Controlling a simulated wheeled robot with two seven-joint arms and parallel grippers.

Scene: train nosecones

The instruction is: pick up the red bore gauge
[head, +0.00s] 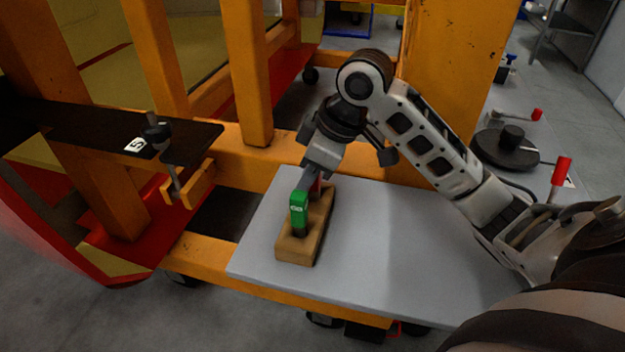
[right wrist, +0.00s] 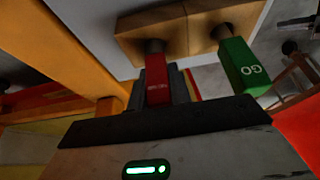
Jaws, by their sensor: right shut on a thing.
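The red bore gauge (right wrist: 157,90) stands at the wooden block (head: 296,248), its grey shaft meeting the block (right wrist: 200,30) in the right wrist view. My right gripper (head: 313,178) is shut on the red gauge, with its fingers around the red handle. In the head view only a small bit of red (head: 317,187) shows behind the green gauge. The green bore gauge (head: 299,208), marked GO, stands upright in the near part of the same block. It also shows to the right in the right wrist view (right wrist: 243,68). My left gripper is not in view.
The block rests on a light grey board (head: 375,240) with free room to its right. Orange frame posts (head: 249,75) rise behind it. At left is a black shelf (head: 90,130) with a clamp-like fixture (head: 165,150). A dark round object (head: 505,148) lies at the right.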

